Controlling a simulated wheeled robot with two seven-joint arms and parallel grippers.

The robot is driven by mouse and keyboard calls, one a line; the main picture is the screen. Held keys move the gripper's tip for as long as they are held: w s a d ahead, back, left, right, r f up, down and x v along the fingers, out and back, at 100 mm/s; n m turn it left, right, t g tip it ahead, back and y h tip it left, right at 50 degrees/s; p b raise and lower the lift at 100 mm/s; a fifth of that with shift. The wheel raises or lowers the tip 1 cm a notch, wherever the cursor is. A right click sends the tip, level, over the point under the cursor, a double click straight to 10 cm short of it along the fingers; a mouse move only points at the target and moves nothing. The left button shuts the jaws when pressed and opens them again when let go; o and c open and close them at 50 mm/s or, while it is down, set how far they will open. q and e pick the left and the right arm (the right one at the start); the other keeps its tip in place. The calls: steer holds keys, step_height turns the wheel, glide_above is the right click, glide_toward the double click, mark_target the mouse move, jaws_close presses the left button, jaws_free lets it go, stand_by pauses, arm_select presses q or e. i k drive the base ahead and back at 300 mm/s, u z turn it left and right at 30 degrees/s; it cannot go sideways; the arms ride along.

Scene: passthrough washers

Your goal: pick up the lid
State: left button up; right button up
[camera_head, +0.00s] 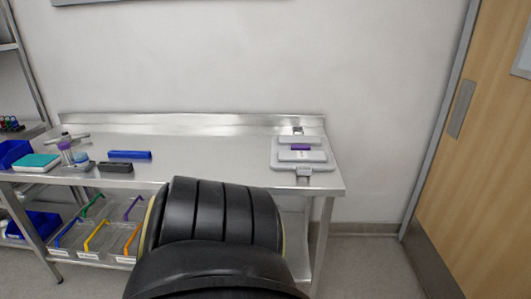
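A light grey, lid-like flat piece (302,155) lies at the right end of the steel table (225,160). Neither of my grippers is in view. A large black ribbed part, apparently my own arm, fills the lower middle and hides part of the table's front edge and lower shelf.
On the table's left stand a teal box (37,163), a blue bar (130,154), a dark block (116,167) and small bottles (66,152). Clear bins with coloured handles (95,236) sit below. The tabletop between the blue bar and the grey piece is clear. A wooden door (480,150) is at right.

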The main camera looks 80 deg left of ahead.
mark_target(287, 152)
steer(key=u, duration=2.35)
steer(key=i, duration=1.5)
steer(key=z, duration=0.85)
